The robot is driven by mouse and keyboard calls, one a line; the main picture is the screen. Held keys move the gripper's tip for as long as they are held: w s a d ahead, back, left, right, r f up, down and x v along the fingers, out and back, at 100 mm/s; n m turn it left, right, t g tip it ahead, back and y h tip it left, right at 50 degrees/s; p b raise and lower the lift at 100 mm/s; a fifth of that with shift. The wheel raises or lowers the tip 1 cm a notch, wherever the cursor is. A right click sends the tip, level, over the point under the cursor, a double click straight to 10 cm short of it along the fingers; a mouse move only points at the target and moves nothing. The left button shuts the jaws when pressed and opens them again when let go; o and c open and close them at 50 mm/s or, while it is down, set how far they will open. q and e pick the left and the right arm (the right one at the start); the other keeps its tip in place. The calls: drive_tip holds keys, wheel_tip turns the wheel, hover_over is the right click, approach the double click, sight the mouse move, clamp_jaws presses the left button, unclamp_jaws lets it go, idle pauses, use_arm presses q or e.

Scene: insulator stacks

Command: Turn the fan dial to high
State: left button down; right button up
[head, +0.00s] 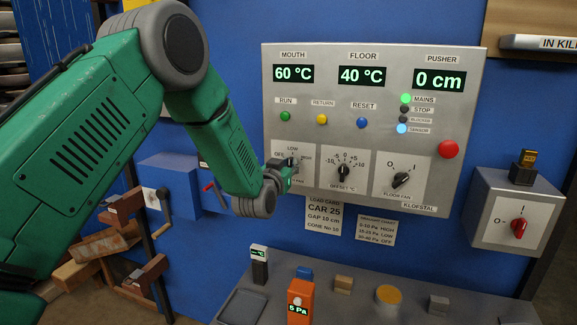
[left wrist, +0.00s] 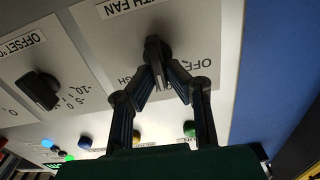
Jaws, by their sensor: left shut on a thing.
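The fan dial, labelled "...TH FAN" in the left wrist view, is a black knob (left wrist: 154,48) on a pale plate with OFF, LOW and HIGH marks around it. In the left wrist view OFF is to its lower right and HIGH to its lower left; the knob's long side runs roughly up and down between them. My left gripper (left wrist: 157,72) is shut on the knob, with a finger on each side. My right gripper is not in view.
The grey control panel (head: 375,85) also holds an offset dial (head: 344,171) close to the right and a floor fan dial (head: 401,180) beyond it. A box with a red switch (head: 519,228) is at the right. A bench (head: 265,285) with small blocks stands below.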

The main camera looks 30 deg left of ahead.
use_arm(q)
drive_tip(key=shift+d+f+m+b, duration=0.2)
drive_tip(key=shift+m+b, duration=0.15)
drive_tip(key=shift+m, duration=0.55)
drive_tip(key=m+b, duration=0.1)
drive_tip(key=m, duration=0.2)
drive_tip(key=m+b, duration=0.2)
drive_tip(key=m, duration=0.1)
drive_tip(key=m+b, duration=0.2)
drive_tip(key=m, duration=0.1)
drive_tip(key=shift+d+f+m, duration=0.3)
drive_tip(key=shift+f, duration=0.1)
drive_tip(key=c, duration=1.7)
unclamp_jaws()
drive_tip(key=shift+c, duration=0.2)
drive_tip(key=shift+o, duration=0.7)
drive_tip(key=shift+w, duration=0.15)
drive_tip(key=shift+r, duration=0.1)
